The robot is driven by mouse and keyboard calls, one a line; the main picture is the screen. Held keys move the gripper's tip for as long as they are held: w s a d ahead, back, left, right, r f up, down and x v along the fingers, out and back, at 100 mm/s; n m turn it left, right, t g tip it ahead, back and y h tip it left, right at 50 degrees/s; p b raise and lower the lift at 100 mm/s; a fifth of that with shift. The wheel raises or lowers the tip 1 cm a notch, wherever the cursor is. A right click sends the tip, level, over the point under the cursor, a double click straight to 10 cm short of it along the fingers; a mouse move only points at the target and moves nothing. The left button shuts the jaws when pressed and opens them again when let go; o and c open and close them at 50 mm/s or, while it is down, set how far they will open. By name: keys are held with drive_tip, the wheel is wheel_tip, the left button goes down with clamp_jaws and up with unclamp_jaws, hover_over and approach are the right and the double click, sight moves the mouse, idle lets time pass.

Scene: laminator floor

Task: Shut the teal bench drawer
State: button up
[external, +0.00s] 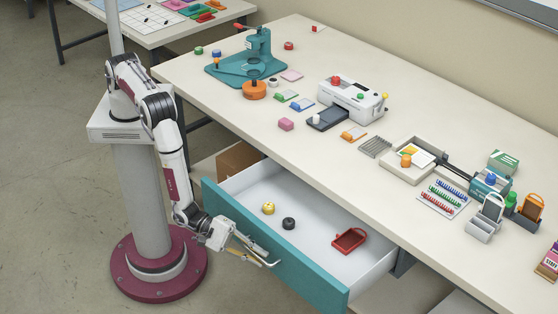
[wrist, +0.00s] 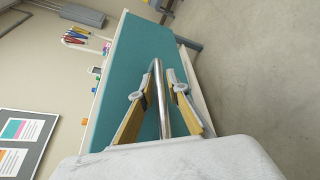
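The teal bench drawer (external: 308,278) stands well open under the bench, its white inside showing in the external view. Its teal front (wrist: 133,68) fills the middle of the wrist view. A silver bar handle (wrist: 158,92) is fixed to that front; it also shows in the external view (external: 273,264). My gripper (wrist: 160,84) is at the handle, with one finger on each side of the bar. The fingers look apart, with narrow gaps between them and the bar. In the external view my gripper (external: 254,251) is in front of the drawer.
Inside the drawer lie a yellow round piece (external: 268,208), a black round piece (external: 288,223) and a red holder (external: 349,240). The bench top (external: 225,112) above carries a teal press (external: 250,62), a white laminator (external: 352,98) and several small items. The floor before the drawer is clear.

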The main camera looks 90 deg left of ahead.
clamp_jaws()
hover_over(314, 229)
drive_tip(key=shift+w, duration=0.1)
idle(0.5)
drive_tip(key=shift+o, duration=1.1)
unclamp_jaws()
drive_tip(key=shift+w, duration=0.15)
drive_tip(key=shift+s, duration=0.25)
